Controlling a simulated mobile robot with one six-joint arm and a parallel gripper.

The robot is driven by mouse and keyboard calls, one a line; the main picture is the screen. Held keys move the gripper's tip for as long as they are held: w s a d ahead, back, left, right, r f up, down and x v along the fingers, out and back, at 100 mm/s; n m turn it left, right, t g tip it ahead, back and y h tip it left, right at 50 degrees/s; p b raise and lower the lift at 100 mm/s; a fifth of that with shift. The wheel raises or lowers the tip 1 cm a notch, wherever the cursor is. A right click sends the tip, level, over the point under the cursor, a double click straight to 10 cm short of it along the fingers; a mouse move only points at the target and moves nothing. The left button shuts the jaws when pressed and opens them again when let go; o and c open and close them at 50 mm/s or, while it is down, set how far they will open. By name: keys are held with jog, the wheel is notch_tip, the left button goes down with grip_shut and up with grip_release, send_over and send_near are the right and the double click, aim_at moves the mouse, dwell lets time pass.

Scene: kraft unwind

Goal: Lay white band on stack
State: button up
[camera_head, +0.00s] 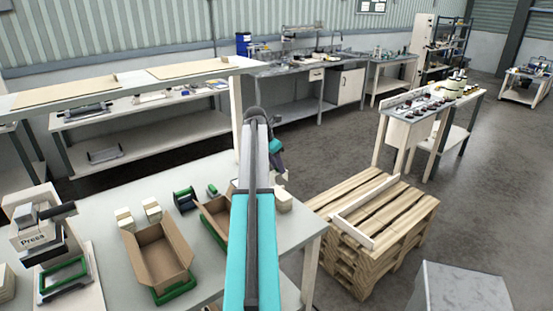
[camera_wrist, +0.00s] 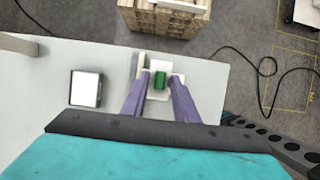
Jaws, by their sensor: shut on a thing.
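My gripper (camera_wrist: 160,77) points down over the work table, with its two purple fingers closed on a small green block (camera_wrist: 160,81). A white piece (camera_wrist: 157,95) shows under and around the green block; it may be the white band, but I cannot tell whether the two are joined or whether the piece rests on something. In the head view my arm hides the fingertips. A small cream stack (camera_head: 283,200) shows partly at the table's right end, just right of my arm. Whether the white piece touches a stack is hidden.
The table (camera_head: 100,210) also holds an open carton (camera_head: 160,252), a second carton (camera_head: 214,215) partly behind my arm, a press (camera_head: 42,235) and cream blocks (camera_head: 152,210). A wooden pallet stack (camera_head: 375,228) stands right of it. A white-topped box (camera_wrist: 86,88) lies left of my fingers.

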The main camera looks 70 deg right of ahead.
aim_at(276, 174)
jog(key=p, duration=0.1)
jog(key=r+p, duration=0.1)
jog(key=p, duration=0.1)
jog(key=shift+s+a+r, duration=0.1)
jog(key=shift+s+a, duration=0.2)
jog(key=shift+a, duration=0.05)
jog(key=r+p, duration=0.1)
jog(key=p, duration=0.1)
jog(key=shift+s+a+p, duration=0.15)
jog(key=shift+p, duration=0.25)
jog(key=shift+r, duration=0.1)
jog(key=shift+f, duration=0.2)
jog(key=shift+f+b, duration=2.4)
jog(key=shift+f, duration=1.45)
jog(key=shift+f+b, duration=0.4)
jog(key=shift+f, duration=1.4)
jog(key=shift+f, duration=0.3)
jog(key=o, duration=1.1)
jog(key=shift+c, duration=0.2)
jog(key=shift+r, duration=0.1)
